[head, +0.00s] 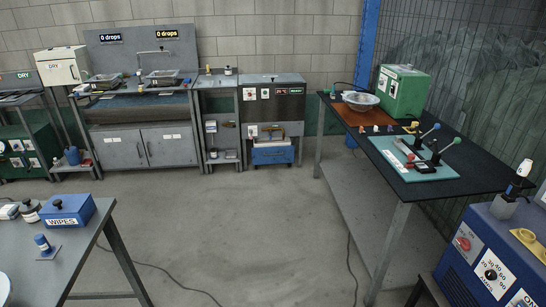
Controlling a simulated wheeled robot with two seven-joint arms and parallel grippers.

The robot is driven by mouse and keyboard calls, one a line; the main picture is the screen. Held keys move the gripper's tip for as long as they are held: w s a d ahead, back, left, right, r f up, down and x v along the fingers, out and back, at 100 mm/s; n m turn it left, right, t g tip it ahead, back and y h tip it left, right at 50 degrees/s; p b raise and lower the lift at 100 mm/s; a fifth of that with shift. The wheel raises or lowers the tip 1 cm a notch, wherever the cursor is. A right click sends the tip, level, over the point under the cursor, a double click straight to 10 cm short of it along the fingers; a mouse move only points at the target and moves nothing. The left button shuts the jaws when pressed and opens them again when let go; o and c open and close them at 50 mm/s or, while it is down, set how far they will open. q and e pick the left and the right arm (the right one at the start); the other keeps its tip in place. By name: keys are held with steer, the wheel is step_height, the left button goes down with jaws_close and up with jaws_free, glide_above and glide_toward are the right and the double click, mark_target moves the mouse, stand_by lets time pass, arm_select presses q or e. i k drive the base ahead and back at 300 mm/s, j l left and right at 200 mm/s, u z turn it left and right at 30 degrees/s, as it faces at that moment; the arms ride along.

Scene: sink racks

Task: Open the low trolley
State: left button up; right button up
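No thing in the head view is plainly labelled as the low trolley. A low blue box (272,155) with a white label sits close to the floor under the grey cabinet (272,95) at the back, and it may be the trolley. A brownish thing shows on its top, too small to make out. Whether the blue box has wheels or a lid cannot be told. Neither of my grippers is in view.
A grey table (85,262) with a blue WIPES box (67,211) stands at front left. A black-topped table (460,195) stands at right, with a blue machine (490,262) before it. The grey floor (240,220) between is open, with thin cables on it.

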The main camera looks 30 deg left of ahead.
mark_target(278, 150)
steer(key=i+j+u, duration=0.2)
steer(key=i+u, duration=0.15)
steer(key=i, duration=0.2)
steer(key=i+j+u, duration=0.25)
steer(key=i, duration=0.6)
steer(key=i+u, duration=0.25)
steer(key=i, duration=0.65)
